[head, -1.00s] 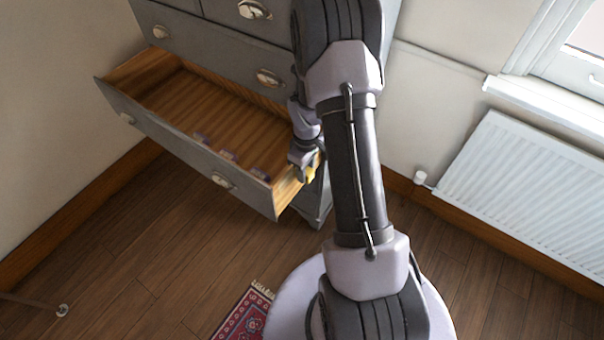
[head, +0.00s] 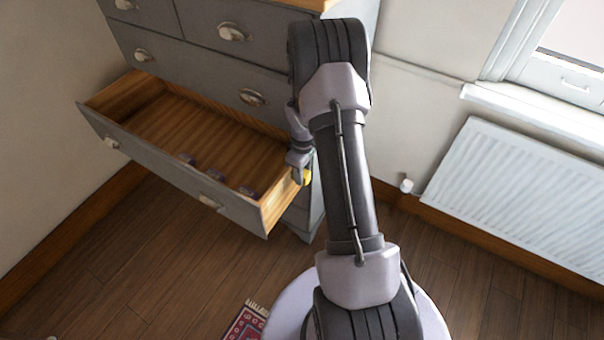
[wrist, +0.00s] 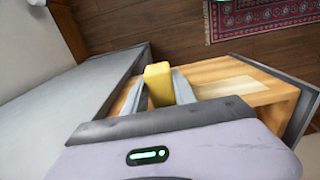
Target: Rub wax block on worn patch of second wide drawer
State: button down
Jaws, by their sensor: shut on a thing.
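My gripper (wrist: 158,92) is shut on a yellow wax block (wrist: 158,80), which sticks out beyond the fingertips. In the head view the block (head: 307,178) is beside the right outer side of the open second wide drawer (head: 165,167). In the wrist view the drawer's wooden side (wrist: 205,73) runs behind the block. A paler worn patch (wrist: 235,88) shows on that side, to the right of the block and nearer the drawer front. The block is apart from the patch in the picture; whether it touches the wood I cannot tell.
The grey chest of drawers (head: 205,62) has its other visible drawers shut. Several small dark items (head: 217,176) lie inside the open drawer. A white radiator (head: 520,195) is on the right wall. A red rug (head: 245,322) lies on the floor, with bare boards around it.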

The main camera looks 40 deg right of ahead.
jog(key=s+a+b, duration=0.1)
jog(key=s+a, duration=0.1)
jog(key=a, duration=0.4)
jog(key=s+a, duration=0.2)
jog(key=a, duration=0.5)
jog(key=shift+s+a+b, duration=0.3)
jog(key=shift+s+b, duration=0.05)
jog(key=shift+s, duration=0.05)
dwell(0.5)
jog(key=shift+s, duration=0.1)
jog(key=s+d, duration=0.2)
jog(key=s, duration=0.5)
jog(key=shift+s+d+b, duration=0.2)
jog(key=shift+d+b, duration=0.2)
jog(key=shift+w, duration=0.15)
jog(key=shift+w+a, duration=0.35)
jog(key=shift+w, duration=0.55)
jog(key=shift+w+a, duration=0.35)
jog(key=shift+w, duration=0.5)
jog(key=shift+w+a, duration=0.35)
jog(key=shift+w, duration=0.55)
jog(key=shift+w+a, duration=0.3)
jog(key=shift+w, duration=0.65)
